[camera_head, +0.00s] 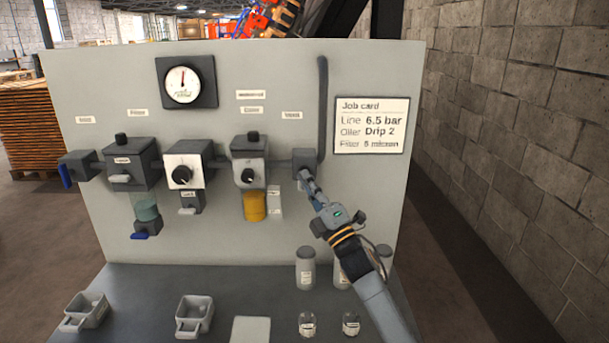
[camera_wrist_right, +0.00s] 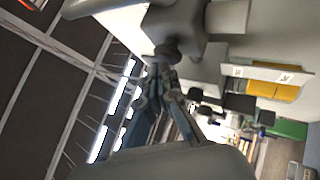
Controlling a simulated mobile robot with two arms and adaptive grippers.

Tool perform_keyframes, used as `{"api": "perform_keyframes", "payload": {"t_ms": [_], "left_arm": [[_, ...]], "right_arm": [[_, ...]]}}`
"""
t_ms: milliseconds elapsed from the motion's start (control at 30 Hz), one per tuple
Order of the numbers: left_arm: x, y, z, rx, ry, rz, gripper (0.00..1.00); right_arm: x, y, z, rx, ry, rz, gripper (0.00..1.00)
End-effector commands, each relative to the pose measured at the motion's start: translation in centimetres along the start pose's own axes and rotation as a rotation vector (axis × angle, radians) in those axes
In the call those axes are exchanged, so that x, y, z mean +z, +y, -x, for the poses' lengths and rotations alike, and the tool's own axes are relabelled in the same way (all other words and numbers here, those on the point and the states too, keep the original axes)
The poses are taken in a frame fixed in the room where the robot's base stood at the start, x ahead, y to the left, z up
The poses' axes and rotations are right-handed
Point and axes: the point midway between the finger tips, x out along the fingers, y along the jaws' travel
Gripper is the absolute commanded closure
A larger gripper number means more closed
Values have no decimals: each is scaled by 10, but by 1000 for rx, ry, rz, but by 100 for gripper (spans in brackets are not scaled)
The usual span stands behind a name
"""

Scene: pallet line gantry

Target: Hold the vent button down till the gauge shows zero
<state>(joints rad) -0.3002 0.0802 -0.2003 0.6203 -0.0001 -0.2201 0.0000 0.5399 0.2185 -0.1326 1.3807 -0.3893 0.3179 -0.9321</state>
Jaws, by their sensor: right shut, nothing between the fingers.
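The round white gauge (camera_head: 183,84) sits in a dark square plate high on the grey panel. Its needle points about straight up; its figures are too small to read. The vent block (camera_head: 306,158) is a grey box at the right of the row, under a small label. My right gripper (camera_head: 305,177) is shut and empty, its fingertips at the block's lower front. In the right wrist view, a dark round button (camera_wrist_right: 167,52) on the block is right at the tips of my right gripper (camera_wrist_right: 158,78). I cannot tell whether they touch or press it. My left gripper is not in view.
A job card (camera_head: 371,125) is on the panel's right. Valves and regulators line the panel to the left, with an amber bowl (camera_head: 254,206) nearest. Grey trays (camera_head: 194,317), a pale pad (camera_head: 250,330) and small jars (camera_head: 306,324) stand on the bench below. A block wall is at right.

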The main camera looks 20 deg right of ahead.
Motion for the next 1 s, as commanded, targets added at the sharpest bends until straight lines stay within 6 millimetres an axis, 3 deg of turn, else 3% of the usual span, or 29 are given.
{"api": "perform_keyframes", "payload": {"t_ms": [1000], "left_arm": [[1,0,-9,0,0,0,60]], "right_arm": [[5,-5,-7,1,0,1,100]]}}
